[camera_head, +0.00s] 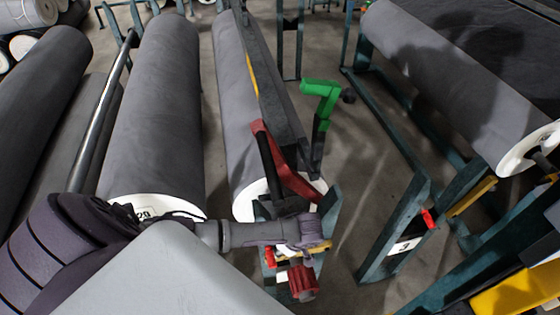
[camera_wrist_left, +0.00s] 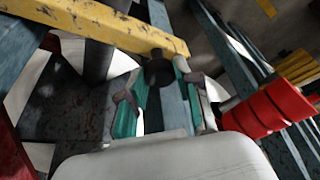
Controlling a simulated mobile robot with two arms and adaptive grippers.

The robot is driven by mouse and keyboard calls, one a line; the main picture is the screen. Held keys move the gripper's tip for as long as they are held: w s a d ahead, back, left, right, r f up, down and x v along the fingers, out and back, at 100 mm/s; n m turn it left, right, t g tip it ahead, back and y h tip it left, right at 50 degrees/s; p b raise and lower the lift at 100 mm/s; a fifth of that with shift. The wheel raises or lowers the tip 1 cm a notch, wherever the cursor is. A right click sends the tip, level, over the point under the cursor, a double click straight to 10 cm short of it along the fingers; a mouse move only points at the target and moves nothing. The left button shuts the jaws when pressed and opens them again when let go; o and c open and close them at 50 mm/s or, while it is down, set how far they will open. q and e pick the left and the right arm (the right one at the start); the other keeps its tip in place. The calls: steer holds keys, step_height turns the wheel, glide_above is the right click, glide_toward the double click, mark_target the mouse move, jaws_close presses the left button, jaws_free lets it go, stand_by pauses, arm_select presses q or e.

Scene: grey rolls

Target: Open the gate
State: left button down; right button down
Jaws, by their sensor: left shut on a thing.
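The roll rack's gate appears to be the worn yellow bar (camera_wrist_left: 95,22) in the left wrist view, with a black knob (camera_wrist_left: 158,70) at its end. In the head view only a small part of the yellow bar (camera_head: 318,248) shows beside my gripper. My left gripper (camera_head: 305,232) reaches in from the left to the front end of the middle rack. Its teal-padded fingers (camera_wrist_left: 160,95) are shut around the black knob, though the exact contact is partly hidden. My right gripper is not in view.
A red ribbed cylinder (camera_head: 301,279) sits just below my left gripper. A red lever (camera_head: 285,165) and a green handle (camera_head: 322,92) rise behind it. Large grey rolls (camera_head: 157,100) lie on both sides. Bare floor (camera_head: 355,150) shows between the racks, before the teal frame labelled 3 (camera_head: 395,240).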

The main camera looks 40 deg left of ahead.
arm_select(q)
steer(key=r+p, duration=0.2)
steer(key=p, duration=0.1)
steer(key=w+d+r+g+p, duration=0.1)
steer(key=p, duration=0.1)
steer(key=shift+d+y, duration=0.1)
steer(key=shift+y, duration=0.3)
steer(key=shift+w+d+r+m+g+y+b, duration=0.15)
steer(key=shift+w+d+r+g+y+b, duration=0.3)
steer(key=shift+w+r+g+y, duration=0.15)
steer(key=shift+w+d+r+m+g+y+b, duration=0.15)
steer(key=shift+w+d+r+g+y+b, duration=0.25)
steer(key=shift+w+r+g+y, duration=0.15)
steer(key=shift+w+d+r+g+y+b, duration=0.15)
steer(key=shift+r+g+b, duration=0.05)
steer(key=shift+r, duration=0.1)
steer(key=shift+w+d+r+g+y+b, duration=0.1)
steer(key=shift+w+d+r+g+b, duration=0.05)
steer(key=shift+r, duration=0.15)
